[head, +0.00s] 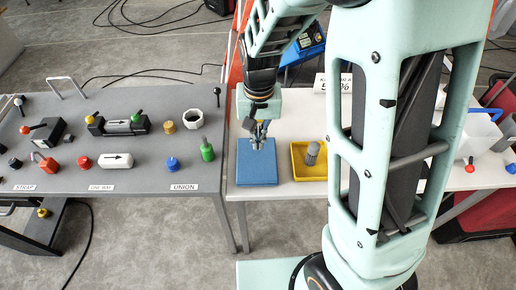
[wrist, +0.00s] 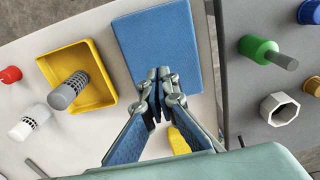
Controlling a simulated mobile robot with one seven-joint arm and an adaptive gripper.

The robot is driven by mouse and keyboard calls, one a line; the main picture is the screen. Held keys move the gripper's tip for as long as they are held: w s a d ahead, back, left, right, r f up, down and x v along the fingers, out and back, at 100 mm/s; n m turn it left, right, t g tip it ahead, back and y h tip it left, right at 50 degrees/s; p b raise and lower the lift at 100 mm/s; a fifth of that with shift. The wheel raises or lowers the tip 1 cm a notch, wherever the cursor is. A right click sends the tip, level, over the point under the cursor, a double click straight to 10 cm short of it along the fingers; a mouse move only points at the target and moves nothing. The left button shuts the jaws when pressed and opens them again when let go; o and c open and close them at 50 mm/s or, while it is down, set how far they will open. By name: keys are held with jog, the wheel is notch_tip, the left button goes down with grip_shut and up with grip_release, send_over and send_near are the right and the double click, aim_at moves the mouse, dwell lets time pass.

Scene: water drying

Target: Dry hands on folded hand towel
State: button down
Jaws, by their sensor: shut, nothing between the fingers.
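The folded hand towel (head: 257,165) is a flat blue rectangle on the white table. It also shows in the wrist view (wrist: 158,38), at the top centre. My gripper (head: 258,143) is shut and empty, with its fingers pointing down over the far part of the towel. In the wrist view my gripper's fingertips (wrist: 158,76) are together and overlap the towel's lower part. I cannot tell whether the tips touch the cloth or hover just above it.
A yellow tray (head: 297,174) holding a grey cylinder (head: 312,153) stands right of the towel. A grey table (head: 130,185) with valves and fittings is at the left, including a green piece (head: 207,150). A white sign stands behind the tray, and white containers are farther right.

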notch_tip(320, 180, up, 8)
jog(key=shift+w+f, duration=0.15)
jog(key=shift+f, duration=0.05)
dwell(0.4)
